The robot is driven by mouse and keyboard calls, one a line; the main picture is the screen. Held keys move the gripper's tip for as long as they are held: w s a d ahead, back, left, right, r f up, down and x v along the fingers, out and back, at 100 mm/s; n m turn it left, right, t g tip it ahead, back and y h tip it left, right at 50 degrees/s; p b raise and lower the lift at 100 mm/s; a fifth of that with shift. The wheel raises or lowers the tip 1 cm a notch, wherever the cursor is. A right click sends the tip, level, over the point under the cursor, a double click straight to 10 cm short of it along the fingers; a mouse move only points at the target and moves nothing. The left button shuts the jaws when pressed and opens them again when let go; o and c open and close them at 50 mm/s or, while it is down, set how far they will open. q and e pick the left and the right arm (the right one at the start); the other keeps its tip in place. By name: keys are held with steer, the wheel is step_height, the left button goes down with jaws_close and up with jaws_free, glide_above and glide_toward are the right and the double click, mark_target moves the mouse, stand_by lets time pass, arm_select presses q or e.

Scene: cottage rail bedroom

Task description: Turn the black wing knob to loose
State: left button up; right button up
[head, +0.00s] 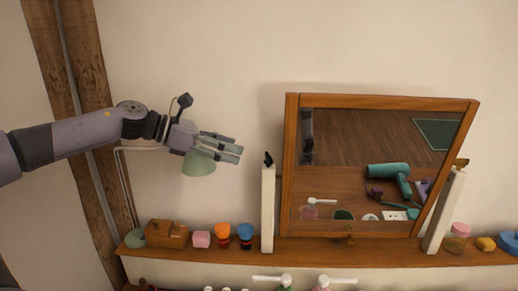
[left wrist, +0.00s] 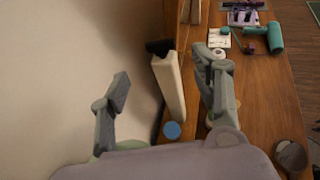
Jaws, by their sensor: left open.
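The black wing knob (head: 268,159) sits at the top of the white left post (head: 268,210) beside the tilted wood-framed mirror (head: 291,165). In the left wrist view the black knob (left wrist: 158,47) shows on the end of the white post (left wrist: 169,88), between and beyond my fingers. My left gripper (head: 238,148) is open and empty, left of the knob at about its height in the picture, with a visible gap. Its two spread fingers also show in the left wrist view (left wrist: 163,65). My right gripper is not in view.
A green lamp (head: 199,164) hangs behind my left gripper. The wooden shelf (head: 210,256) holds a wooden box (head: 166,234), a pink block (head: 201,239), and orange and blue cups (head: 246,236). A brass-coloured knob (head: 461,163) tops the right post (head: 443,213). The wall between gripper and left post is clear.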

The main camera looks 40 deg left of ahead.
mark_target(267, 157)
arm_select(q)
steer(key=shift+p+x, duration=0.6)
steer(key=shift+x, duration=3.65)
steer(key=shift+r, duration=0.15)
steer(key=shift+c, duration=0.3)
steer(key=c, duration=1.1)
